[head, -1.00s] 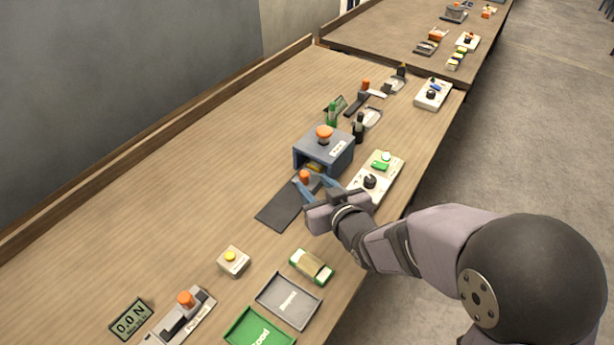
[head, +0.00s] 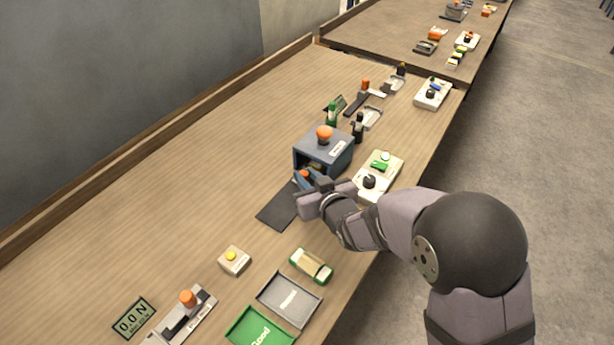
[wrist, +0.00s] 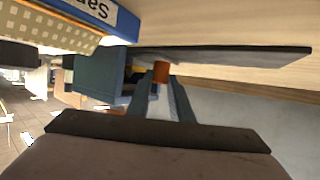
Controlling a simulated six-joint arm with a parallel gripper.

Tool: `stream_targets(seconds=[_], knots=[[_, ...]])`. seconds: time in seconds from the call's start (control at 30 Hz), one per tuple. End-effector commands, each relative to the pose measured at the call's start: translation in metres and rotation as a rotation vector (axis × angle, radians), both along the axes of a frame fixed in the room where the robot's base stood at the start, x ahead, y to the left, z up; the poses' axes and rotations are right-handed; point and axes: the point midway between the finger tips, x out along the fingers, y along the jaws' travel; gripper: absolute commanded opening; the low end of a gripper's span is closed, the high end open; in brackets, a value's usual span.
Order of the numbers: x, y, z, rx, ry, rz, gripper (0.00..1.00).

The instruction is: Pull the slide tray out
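The blue-grey box (head: 318,160) stands mid-table with an orange knob (head: 324,133) on top and an open front; it also shows in the wrist view (wrist: 100,75). A slide tray sits in the opening, mostly hidden, with something yellow (wrist: 138,70) inside. The tray's orange handle (head: 303,174) is at the front, low above a flat dark plate (head: 277,210). My gripper (head: 306,180) is at the handle. In the wrist view the handle (wrist: 160,73) stands between my two blue fingertips (wrist: 161,86), which appear to be closed on it.
A white device with a black dial (head: 376,178) stands close to the right of my gripper. A yellow-button box (head: 234,261), a green-and-white carton (head: 311,265) and a grey tray (head: 290,300) lie nearer. The table left of the dark plate is clear.

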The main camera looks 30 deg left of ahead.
Motion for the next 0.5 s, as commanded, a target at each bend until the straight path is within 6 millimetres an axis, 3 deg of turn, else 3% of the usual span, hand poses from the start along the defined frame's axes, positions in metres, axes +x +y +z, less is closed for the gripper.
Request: stream_targets(seconds=[0.07,0.27,0.37,0.5], knots=[[0.000,0.000,0.000,0.000,0.000,0.000,0.00],[-0.004,0.000,0.000,0.000,0.001,0.002,0.00],[-0.019,0.002,-0.001,0.003,0.000,0.005,0.00],[-0.058,0.003,-0.001,0.004,0.001,0.008,0.00]])
